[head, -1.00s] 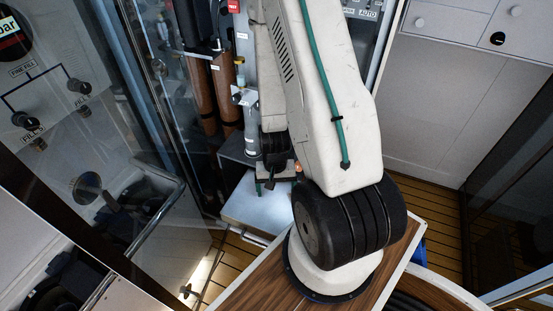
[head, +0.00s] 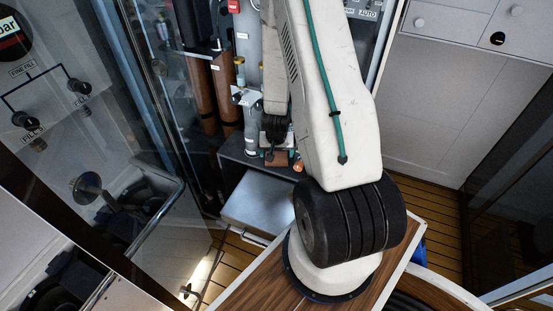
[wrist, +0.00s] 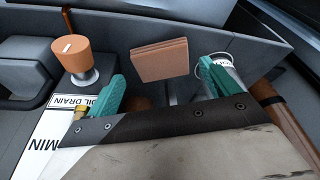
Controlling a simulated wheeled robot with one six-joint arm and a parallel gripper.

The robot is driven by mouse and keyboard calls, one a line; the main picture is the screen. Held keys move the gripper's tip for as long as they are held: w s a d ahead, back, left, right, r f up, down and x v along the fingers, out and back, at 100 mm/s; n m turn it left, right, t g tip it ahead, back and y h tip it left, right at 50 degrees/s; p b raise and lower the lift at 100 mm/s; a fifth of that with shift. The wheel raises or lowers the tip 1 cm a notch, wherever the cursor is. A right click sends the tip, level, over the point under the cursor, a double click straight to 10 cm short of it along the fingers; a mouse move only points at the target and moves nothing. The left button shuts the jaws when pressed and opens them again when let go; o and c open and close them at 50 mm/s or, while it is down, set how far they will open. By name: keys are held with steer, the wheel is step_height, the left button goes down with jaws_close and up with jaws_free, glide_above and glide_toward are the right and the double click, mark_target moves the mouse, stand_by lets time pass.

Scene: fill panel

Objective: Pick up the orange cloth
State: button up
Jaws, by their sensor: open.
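A folded, layered orange-brown cloth (wrist: 160,61) shows in the middle of the wrist view, in front of a dark grey wall. In the head view the cloth (head: 277,158) is a small orange patch just below my gripper (head: 277,141). My gripper (wrist: 158,82) is open, with one teal finger on each side of the cloth. Gaps show between the cloth and both fingers, so it is not held. I cannot tell how deep the cloth sits between the fingertips. Its lower part is close to my dark gripper body.
An orange knob (wrist: 71,56) on a metal stem stands left of the fingers, beside an "OIL DRAIN" label (wrist: 100,103). A metal cylinder (wrist: 222,75) is close to the right finger. A silver drawer-like box (head: 258,201) is below in the head view. Brown cylinders (head: 226,95) stand behind.

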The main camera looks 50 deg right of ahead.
mark_target(276, 157)
steer(key=shift+w+d, duration=0.4)
steer(key=x, duration=0.5)
steer(key=shift+w+d, duration=0.15)
steer(key=shift+d, duration=0.05)
steer(key=c, duration=0.7)
steer(key=shift+a+r, duration=0.1)
steer(key=shift+r, duration=0.05)
